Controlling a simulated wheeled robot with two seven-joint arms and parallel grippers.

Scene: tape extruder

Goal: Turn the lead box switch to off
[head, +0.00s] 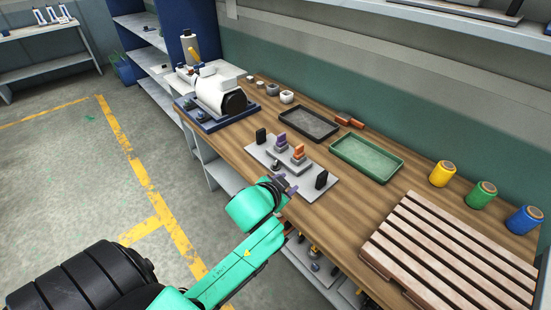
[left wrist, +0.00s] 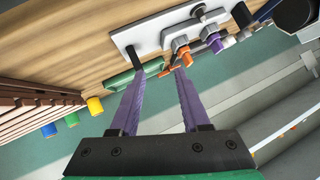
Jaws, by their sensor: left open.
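A light grey plate (head: 312,190) lies on the wooden bench and also shows in the left wrist view (left wrist: 124,38). It carries a raised block with a purple piece (head: 281,140) and an orange piece (head: 299,152), plus black uprights (head: 261,135) (head: 321,180) at its ends. A small toggle-like part (left wrist: 198,10) sits at the block's near side. No label shows which part is the lead box switch. My left gripper (head: 286,186) is open and empty at the plate's near edge. Its purple fingers (left wrist: 158,72) point toward the right-hand black upright and the orange piece. My right gripper is out of view.
A dark tray (head: 309,123) and a green tray (head: 366,158) lie behind the plate. A white machine (head: 216,94) stands to the left. A slatted wooden rack (head: 440,250) and yellow, green and blue spools (head: 442,174) (head: 481,194) (head: 524,220) are at right.

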